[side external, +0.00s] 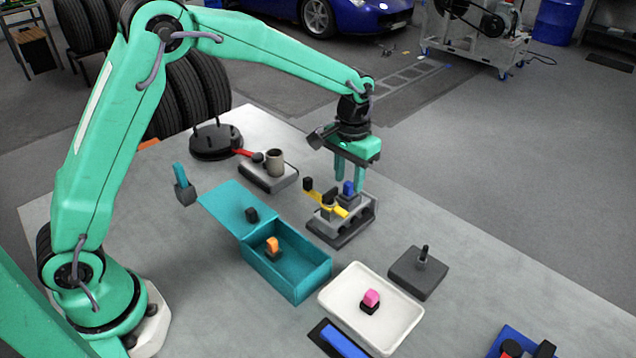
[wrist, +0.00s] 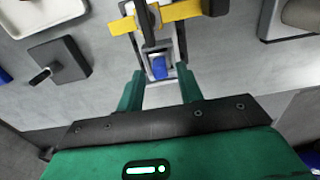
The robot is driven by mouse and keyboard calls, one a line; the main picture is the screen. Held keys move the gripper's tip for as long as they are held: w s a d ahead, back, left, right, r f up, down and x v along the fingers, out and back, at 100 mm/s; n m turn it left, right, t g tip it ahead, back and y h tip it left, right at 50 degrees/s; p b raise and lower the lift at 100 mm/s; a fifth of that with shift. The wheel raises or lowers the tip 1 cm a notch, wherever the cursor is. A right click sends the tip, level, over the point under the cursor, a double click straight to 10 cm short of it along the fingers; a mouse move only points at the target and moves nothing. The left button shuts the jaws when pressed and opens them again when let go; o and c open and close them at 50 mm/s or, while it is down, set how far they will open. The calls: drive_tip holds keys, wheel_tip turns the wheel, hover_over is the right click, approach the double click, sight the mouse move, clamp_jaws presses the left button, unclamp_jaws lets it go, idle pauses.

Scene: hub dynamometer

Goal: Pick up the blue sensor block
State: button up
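The blue sensor block (side external: 348,188) sits upright on the grey fixture (side external: 352,228), next to a yellow bar (side external: 328,200) with dark ends. In the wrist view the blue block (wrist: 159,67) lies just beyond and between the fingertips. My gripper (side external: 349,190) points down over the fixture, its two green fingers apart around the place of the block. The wrist view shows the open fingers of my gripper (wrist: 160,75) with a gap between them. I cannot tell whether either finger touches the block.
A teal box (side external: 300,278) with an open lid holds an orange-topped piece. A dark grey plate (side external: 418,278) with a peg lies right of the fixture.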

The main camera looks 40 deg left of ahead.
sight(349, 183)
drive_tip(key=shift+f, duration=1.15)
drive_tip(key=shift+c, duration=0.3)
clamp_jaws()
drive_tip(key=shift+r, duration=0.2)
drive_tip(key=shift+r, duration=3.8)
